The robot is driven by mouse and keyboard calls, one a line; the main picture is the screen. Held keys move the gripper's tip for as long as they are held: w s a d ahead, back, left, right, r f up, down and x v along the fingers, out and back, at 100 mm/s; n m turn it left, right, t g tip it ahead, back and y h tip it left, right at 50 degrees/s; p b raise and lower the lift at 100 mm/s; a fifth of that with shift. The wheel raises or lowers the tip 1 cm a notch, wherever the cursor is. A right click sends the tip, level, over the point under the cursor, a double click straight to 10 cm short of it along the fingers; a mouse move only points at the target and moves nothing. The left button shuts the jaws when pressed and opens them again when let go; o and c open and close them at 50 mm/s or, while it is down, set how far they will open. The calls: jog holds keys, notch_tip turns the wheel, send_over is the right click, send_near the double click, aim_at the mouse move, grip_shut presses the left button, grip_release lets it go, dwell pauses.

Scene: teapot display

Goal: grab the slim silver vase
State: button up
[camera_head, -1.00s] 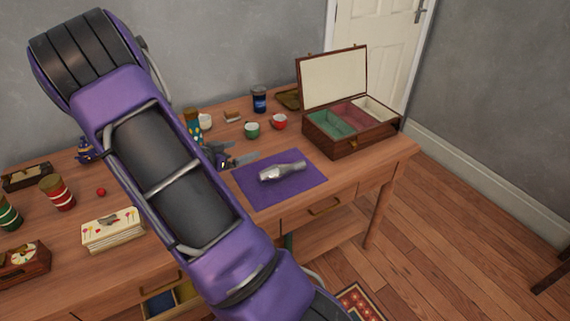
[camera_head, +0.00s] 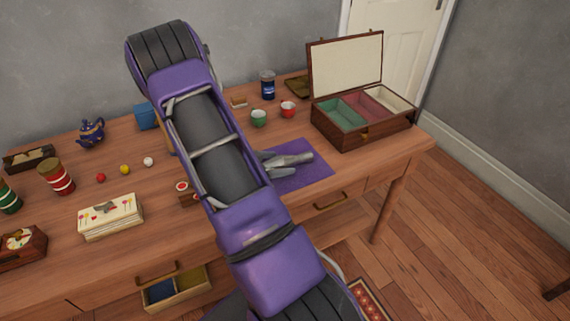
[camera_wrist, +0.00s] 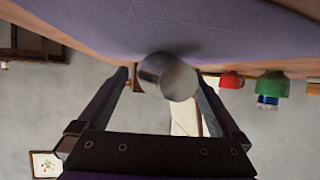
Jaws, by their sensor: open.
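The slim silver vase (camera_head: 296,159) lies on its side on the purple mat (camera_head: 312,178), partly covered by my arm and gripper in the head view. My gripper (camera_head: 273,160) is low over the mat at the vase's left end, its fingers partly hidden by my arm. In the wrist view, which looks upside down, the vase (camera_wrist: 168,78) shows nearly end-on as rounded shiny shapes. It lies between the two spread fingers of my gripper (camera_wrist: 161,80). I cannot tell whether either finger touches it.
An open wooden box (camera_head: 365,122) with coloured compartments stands right of the mat. A green cup (camera_head: 258,118), a red cup (camera_head: 288,109) and a blue jar (camera_head: 267,86) stand behind. A stack of cards or books (camera_head: 110,217) lies left. An open drawer (camera_head: 178,287) juts out in front.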

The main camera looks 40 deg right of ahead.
jog(key=shift+x, duration=1.1)
grip_shut()
